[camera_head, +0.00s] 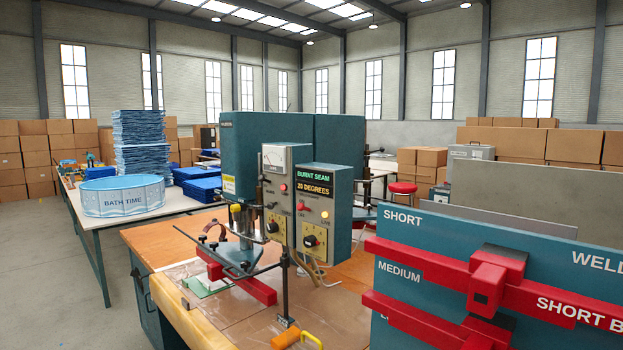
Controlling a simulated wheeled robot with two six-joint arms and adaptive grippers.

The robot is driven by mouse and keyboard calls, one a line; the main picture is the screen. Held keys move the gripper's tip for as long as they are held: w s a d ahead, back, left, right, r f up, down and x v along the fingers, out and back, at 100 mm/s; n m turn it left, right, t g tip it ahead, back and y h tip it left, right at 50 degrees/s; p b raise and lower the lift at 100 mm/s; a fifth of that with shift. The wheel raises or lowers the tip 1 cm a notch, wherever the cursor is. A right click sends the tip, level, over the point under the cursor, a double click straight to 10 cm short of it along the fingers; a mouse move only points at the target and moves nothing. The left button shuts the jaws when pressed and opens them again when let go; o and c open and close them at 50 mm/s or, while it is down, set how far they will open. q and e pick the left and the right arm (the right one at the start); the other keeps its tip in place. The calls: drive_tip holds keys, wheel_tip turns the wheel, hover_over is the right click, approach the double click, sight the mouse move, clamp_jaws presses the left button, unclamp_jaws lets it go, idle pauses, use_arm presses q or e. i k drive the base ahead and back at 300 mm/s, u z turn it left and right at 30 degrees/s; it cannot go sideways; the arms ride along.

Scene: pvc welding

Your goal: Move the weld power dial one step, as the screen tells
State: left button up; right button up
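The welder's right control box (341,215) carries a small black screen (314,181) reading "BURNT SEAM" in green and "20 DEGREES" in yellow. A black dial (311,240) sits on a yellow plate low on this box. A second black dial (272,227) sits on a yellow plate on the grey left box (283,160), below a white gauge (274,158). The dial labels are too small to read, so I cannot tell which is weld power. Neither gripper shows in this view.
The teal press (250,150) stands on a wooden bench (160,247), with a red bar (245,284) at its base. A yellow-handled tool (286,339) lies at the front edge. A teal board (590,285) with red bars blocks the right. A blue pool (123,197) stands behind left.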

sight(310, 241)
drive_tip(key=u, duration=1.45)
drive_tip(key=i, duration=1.1)
drive_tip(key=z, duration=2.4)
